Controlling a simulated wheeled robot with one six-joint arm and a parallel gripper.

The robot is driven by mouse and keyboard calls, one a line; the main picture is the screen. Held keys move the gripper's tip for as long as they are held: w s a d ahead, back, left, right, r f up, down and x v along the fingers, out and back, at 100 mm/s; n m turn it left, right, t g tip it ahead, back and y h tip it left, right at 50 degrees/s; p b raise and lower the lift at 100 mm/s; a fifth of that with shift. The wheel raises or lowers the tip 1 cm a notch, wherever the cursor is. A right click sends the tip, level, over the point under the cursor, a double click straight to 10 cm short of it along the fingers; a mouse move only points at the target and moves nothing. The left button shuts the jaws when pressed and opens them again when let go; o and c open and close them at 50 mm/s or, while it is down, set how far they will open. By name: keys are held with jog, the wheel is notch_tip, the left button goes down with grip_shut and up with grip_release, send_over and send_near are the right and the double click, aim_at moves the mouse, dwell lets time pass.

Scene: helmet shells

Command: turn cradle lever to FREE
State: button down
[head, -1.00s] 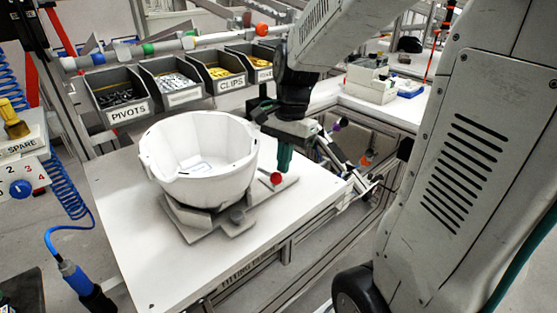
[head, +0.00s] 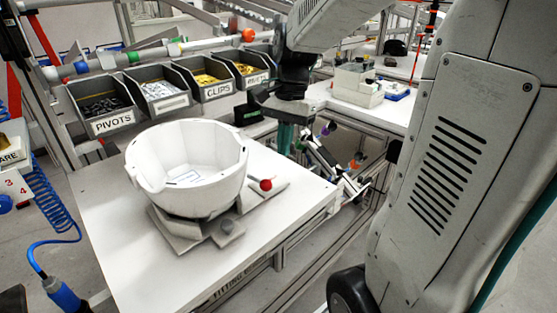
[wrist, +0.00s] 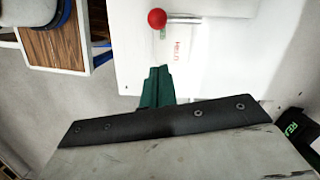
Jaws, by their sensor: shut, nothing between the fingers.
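The white helmet shell (head: 188,165) sits open side up on the grey cradle (head: 186,236) on the white table. The cradle lever's red ball knob (head: 266,184) is at the cradle's right. In the wrist view the knob (wrist: 157,19) is at the top, with the metal lever rod (wrist: 185,17) running right from it. A red label reading HELD (wrist: 176,50) lies below the rod, and a small green mark (wrist: 163,34) lies just below the knob. My gripper (head: 284,150) is shut and empty, with its green fingers (wrist: 155,75) apart from the knob.
Grey parts bins, including PIVOTS (head: 104,112) and CLIPS (head: 214,82), line the table's back. A blue coiled hose (head: 45,200) hangs at left. The table's front left (head: 110,220) is clear. Another bench with a white box (head: 358,85) stands behind right.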

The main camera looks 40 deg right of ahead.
notch_tip(320, 180, up, 7)
jog(key=d, duration=0.1)
jog(key=shift+w+d+r, duration=0.15)
dwell(0.6)
jog(key=s+a+f+n+t+h, duration=0.1)
jog(key=s+a+f+n, duration=0.1)
jog(key=s+a+n, duration=0.3)
jog(key=s+a+f+n+t+h, duration=0.1)
jog(key=s+a+f+n, duration=0.2)
jog(key=s+a+n, duration=0.3)
jog(key=s+n, duration=0.2)
jog(key=s, duration=0.3)
jog(key=shift+s+a+f+n, duration=0.2)
jog(key=shift+s+n, duration=0.1)
jog(key=shift+n, duration=0.1)
